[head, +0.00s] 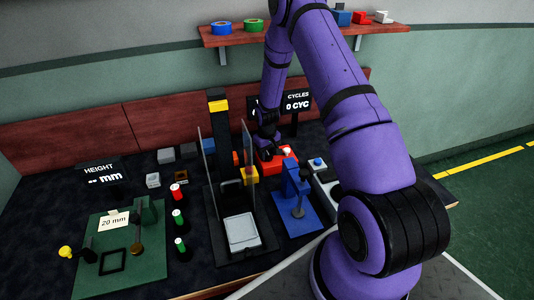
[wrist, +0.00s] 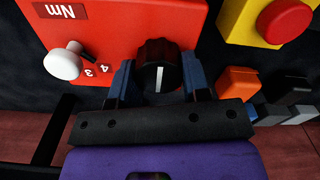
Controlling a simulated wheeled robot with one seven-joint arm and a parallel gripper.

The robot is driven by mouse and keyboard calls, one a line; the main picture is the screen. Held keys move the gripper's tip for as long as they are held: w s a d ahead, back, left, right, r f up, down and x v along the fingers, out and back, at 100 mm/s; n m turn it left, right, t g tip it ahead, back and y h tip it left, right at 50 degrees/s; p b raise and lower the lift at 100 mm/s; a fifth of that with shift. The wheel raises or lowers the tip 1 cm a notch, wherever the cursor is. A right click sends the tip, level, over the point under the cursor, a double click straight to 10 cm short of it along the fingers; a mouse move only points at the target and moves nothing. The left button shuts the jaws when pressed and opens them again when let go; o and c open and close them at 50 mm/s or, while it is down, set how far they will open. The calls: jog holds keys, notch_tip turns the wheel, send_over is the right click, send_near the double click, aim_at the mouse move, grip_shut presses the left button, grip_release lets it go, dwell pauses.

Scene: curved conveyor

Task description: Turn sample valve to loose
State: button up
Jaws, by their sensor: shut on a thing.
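A red box (head: 270,164) stands at the back of the bench, and it fills the upper left of the wrist view (wrist: 120,25). It bears a black round knob (wrist: 158,52) with a white pointer line, a white knob (wrist: 62,64) beside the numerals 3 and 4, and a panel reading "Nm". My gripper (wrist: 158,78) is shut on the black knob, with one blue finger on each side of it. The pointer line runs nearly straight up and down in the wrist view. In the head view my gripper (head: 267,143) hides the black knob. No "loose" mark is readable.
A yellow box with a red button (wrist: 286,20) stands close right of the red box in the wrist view. Orange (wrist: 238,86) and grey blocks lie near my gripper. In the head view, a blue stand (head: 295,190) and upright clear panels (head: 209,175) stand in front.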

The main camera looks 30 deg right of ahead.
aim_at(267, 152)
jog(key=o, duration=0.9)
notch_tip(267, 152, up, 11)
jog(key=shift+f, duration=0.1)
dwell(0.6)
